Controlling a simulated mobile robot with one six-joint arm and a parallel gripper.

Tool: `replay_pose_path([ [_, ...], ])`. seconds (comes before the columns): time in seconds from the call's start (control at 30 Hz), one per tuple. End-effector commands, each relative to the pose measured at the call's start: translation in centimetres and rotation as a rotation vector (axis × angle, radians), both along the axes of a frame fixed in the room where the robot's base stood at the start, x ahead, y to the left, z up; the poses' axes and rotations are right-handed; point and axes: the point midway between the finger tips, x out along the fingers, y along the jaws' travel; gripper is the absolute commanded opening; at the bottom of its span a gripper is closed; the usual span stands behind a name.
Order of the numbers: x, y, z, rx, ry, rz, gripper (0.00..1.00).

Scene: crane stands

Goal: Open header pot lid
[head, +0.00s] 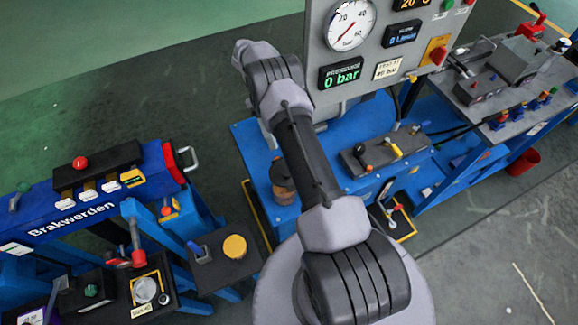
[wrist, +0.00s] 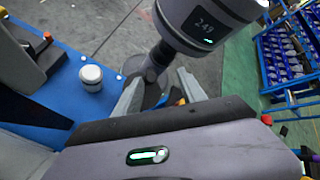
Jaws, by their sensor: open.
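In the head view, a small brownish pot (head: 284,183) stands on the blue machine bed, just left of my arm. In the wrist view, a small round pot with a pale lid (wrist: 91,74) stands upright on a blue surface, left of my gripper. The lid sits on the pot. I cannot tell for certain that both views show the same pot. My gripper (wrist: 160,88) is open, its two grey fingers spread apart, and clear of the pot. In the head view my gripper is hidden behind the gauge panel or my arm.
A grey gauge panel (head: 374,45) stands beside my arm. A blue stand with levers (head: 85,205) is at left, and a grey workbench (head: 500,85) at right. Green floor lies open at upper left.

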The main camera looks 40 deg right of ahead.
Motion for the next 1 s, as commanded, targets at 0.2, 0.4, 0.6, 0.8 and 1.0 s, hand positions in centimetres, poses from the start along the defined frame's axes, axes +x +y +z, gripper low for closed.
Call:
replay_pose_path([
  [0.2, -3.6, 1.3, 0.3, 0.001, -0.001, -0.003, 0.48],
  [0.4, -8.0, 2.8, 0.8, 0.001, -0.002, -0.005, 0.48],
  [0.6, -12.3, 4.3, 1.1, 0.0, -0.002, -0.007, 0.48],
  [0.8, -14.3, 4.9, 1.1, 0.0, -0.004, -0.007, 0.48],
  [1.0, -14.5, 5.0, 1.1, 0.0, -0.004, -0.006, 0.48],
])
